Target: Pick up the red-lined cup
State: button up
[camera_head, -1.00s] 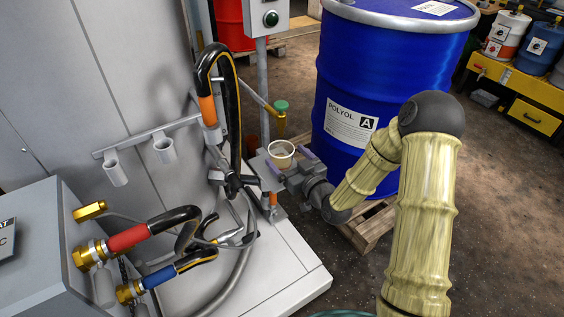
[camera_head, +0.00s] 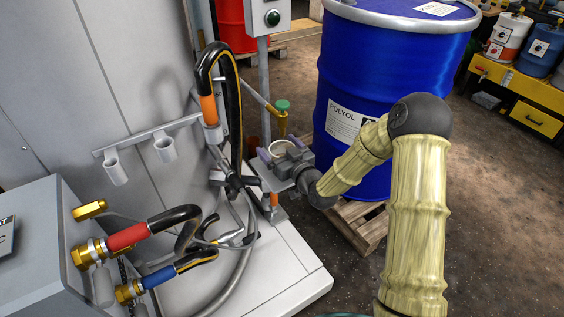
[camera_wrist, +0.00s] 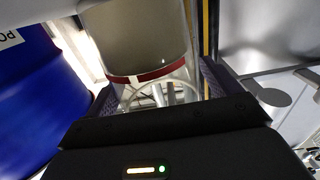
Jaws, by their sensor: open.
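The red-lined cup (camera_wrist: 148,40) is a clear cup with a red band, and it fills the upper middle of the wrist view. Its pale rim shows in the head view (camera_head: 279,147), partly hidden by my gripper (camera_head: 282,151). The gripper is open, with one purple finger pad on each side of the cup. In the wrist view, the pads of my gripper (camera_wrist: 159,88) stand left and right of the cup's lower part. Contact between pads and cup cannot be told.
A black hose (camera_head: 234,110) with an orange sleeve rises just left of my gripper. Red and blue hose couplings (camera_head: 128,238) lie at the lower left.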

dwell(0.3)
jog(key=c, duration=1.1)
jog(key=shift+r, duration=0.2)
jog(key=r+p+v, duration=0.3)
jog(key=p+v, duration=0.9)
jog(key=v, duration=0.5)
jog(key=shift+s+d+r, duration=0.15)
jog(key=shift+s+d, duration=0.1)
jog(key=shift+d, duration=0.05)
dwell(0.3)
jog(key=shift+s+p, duration=0.1)
jog(key=shift+p, duration=0.25)
